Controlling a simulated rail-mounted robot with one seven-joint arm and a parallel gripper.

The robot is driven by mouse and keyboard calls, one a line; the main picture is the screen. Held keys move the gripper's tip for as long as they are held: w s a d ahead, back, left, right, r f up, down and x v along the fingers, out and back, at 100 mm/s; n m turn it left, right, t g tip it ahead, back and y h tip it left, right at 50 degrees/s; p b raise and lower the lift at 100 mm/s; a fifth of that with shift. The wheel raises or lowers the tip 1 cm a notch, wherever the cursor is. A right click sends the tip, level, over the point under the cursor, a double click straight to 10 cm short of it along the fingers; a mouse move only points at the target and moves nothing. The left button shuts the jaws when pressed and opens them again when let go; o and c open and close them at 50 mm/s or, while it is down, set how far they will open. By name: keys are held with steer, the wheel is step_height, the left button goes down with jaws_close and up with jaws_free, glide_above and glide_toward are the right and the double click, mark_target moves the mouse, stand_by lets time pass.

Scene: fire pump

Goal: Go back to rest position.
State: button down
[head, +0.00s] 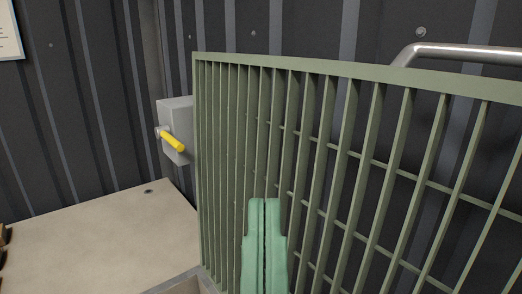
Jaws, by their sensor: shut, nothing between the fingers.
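My gripper (264,203) shows at the bottom middle of the head view as two pale green fingers pointing up. The fingers lie side by side with only a thin dark line between them, shut and empty. Behind them stands a green barred grating (300,66). I cannot tell how far the fingers are from the bars. The rest of my arm is out of view.
A grey box (178,112) with a yellow-handled lever (172,141) is on the wall left of the grating. A metal pipe (465,52) runs behind the grating at upper right. A dark ribbed wall (90,110) closes the back.

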step_height(320, 180, up, 37)
steer(key=w+p, duration=0.1)
steer(key=p, duration=3.1)
steer(key=shift+a+f+y, duration=0.15)
steer(key=shift+a+y, duration=0.15)
steer(key=shift+y, duration=0.1)
